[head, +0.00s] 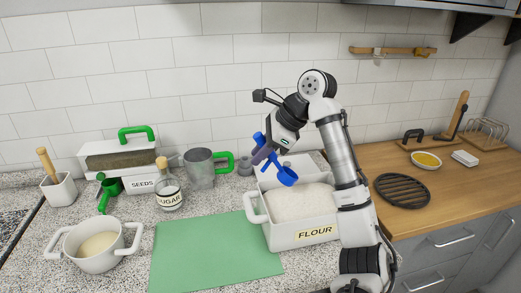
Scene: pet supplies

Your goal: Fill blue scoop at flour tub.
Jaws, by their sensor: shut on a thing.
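The white flour tub (307,230), labelled FLOUR, stands on the speckled counter with a pale heap of flour (300,203) inside. My gripper (264,152) is shut on the blue scoop (287,176) above the back left part of the tub. The scoop's bowl hangs at the lower right of the jaws, and part of its handle shows at the left. I cannot tell whether the bowl holds anything or touches the flour. My arm hides the right end of the tub.
A green mat (205,252) lies left of the tub. A white pot (92,247), sugar jar (168,190), seeds box (120,160), green scoop (109,188) and grey jug with green handle (200,168) stand further left. A black trivet (402,190) and yellow-filled bowl (426,160) sit on the wooden counter.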

